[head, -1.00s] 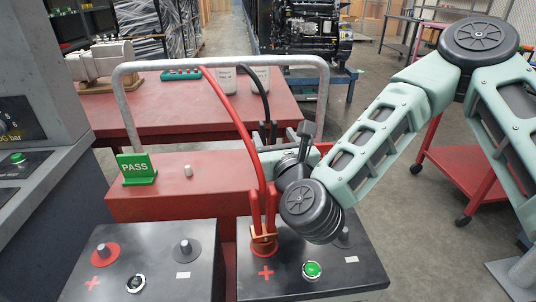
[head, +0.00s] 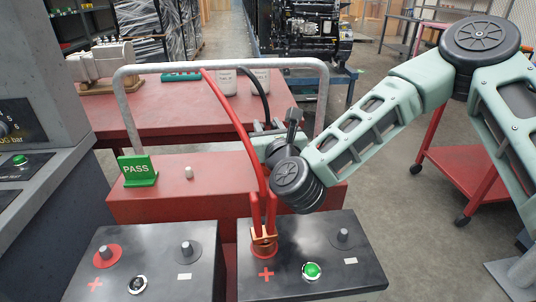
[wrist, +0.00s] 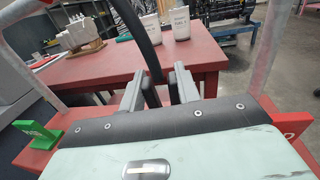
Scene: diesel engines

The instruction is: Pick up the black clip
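The black clip (wrist: 151,97) shows in the wrist view as a dark shape at the lower end of the black cable (wrist: 147,45), between the two grey fingers. Its lower part is hidden behind my gripper's body. My gripper (wrist: 159,76) is open, with one finger on each side of the clip and a gap visible. In the head view my gripper (head: 267,126) is at the red cart's back, where the black cable (head: 264,92) comes down. The clip is mostly hidden there by my wrist.
A red cable ends in a red clip (head: 263,225) on the right battery's (head: 330,265) red-marked post. The left battery (head: 140,250) has bare posts. A grey tube handle (head: 230,63) arches over the cart. A green PASS sign (head: 137,170) stands at left.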

